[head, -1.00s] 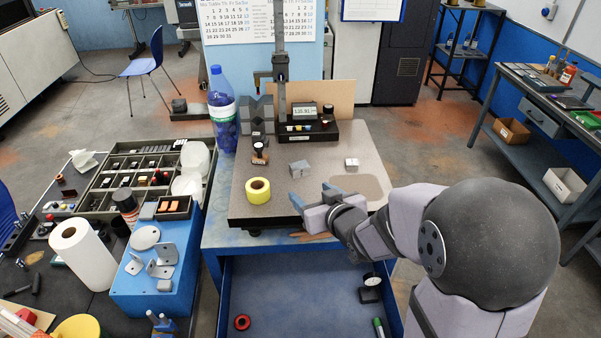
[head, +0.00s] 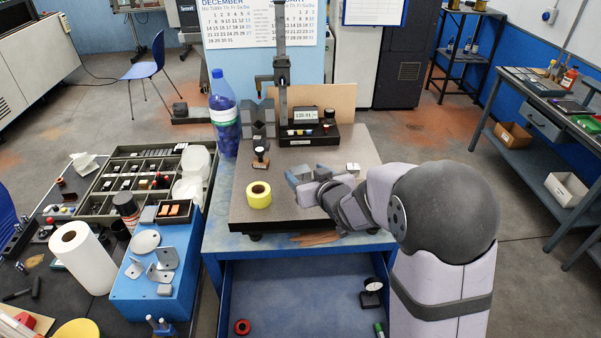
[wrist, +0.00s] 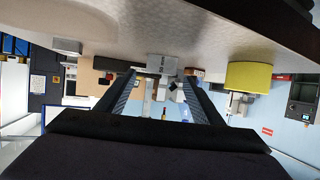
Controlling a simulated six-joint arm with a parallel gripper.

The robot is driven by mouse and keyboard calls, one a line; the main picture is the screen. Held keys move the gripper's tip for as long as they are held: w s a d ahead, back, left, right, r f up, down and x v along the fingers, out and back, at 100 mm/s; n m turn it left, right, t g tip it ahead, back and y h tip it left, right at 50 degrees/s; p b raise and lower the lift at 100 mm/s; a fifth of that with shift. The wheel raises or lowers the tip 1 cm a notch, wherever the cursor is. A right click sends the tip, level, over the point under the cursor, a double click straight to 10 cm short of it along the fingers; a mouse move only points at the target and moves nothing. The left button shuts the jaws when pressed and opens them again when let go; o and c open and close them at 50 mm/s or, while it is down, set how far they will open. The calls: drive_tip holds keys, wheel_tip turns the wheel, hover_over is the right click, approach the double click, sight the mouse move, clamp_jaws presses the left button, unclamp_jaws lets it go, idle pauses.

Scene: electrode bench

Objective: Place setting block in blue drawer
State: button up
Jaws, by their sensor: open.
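A small grey block marked "50 mm" (wrist: 162,66), which looks like the setting block, stands on the granite plate (head: 245,208). In the wrist view it lies ahead between the fingertips; whether it is within the jaws I cannot tell. In the head view the block (head: 301,169) is partly hidden by my gripper (head: 309,175). My gripper is open, low over the plate, its fingers pointing toward the block; the fingers also frame it in the wrist view (wrist: 160,80). The blue drawer (head: 290,285) is open below the plate's front edge.
A yellow tape roll (head: 258,195) sits left of my gripper. A second light block (head: 352,169) stands to the right. A height gauge (head: 281,80) and a blue bottle (head: 223,115) are behind. The drawer holds a red ring (head: 242,327) and a dial gauge (head: 371,293); its middle is clear.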

sight(300, 168)
drive_tip(key=shift+w, duration=0.1)
drive_tip(key=shift+f+p+x, duration=0.1)
drive_tip(key=shift+p+x, duration=0.6)
drive_tip(key=shift+x, duration=0.55)
drive_tip(key=shift+f+p+x, duration=0.15)
drive_tip(key=shift+p+x, duration=0.55)
drive_tip(key=shift+x, duration=0.6)
drive_tip(key=c, duration=1.5)
drive_tip(key=shift+r, duration=0.1)
clamp_jaws()
drive_tip(key=shift+r, duration=0.15)
wheel_tip(300, 168, up, 10)
drive_tip(key=shift+f+b, duration=0.1)
drive_tip(key=shift+b, duration=0.65)
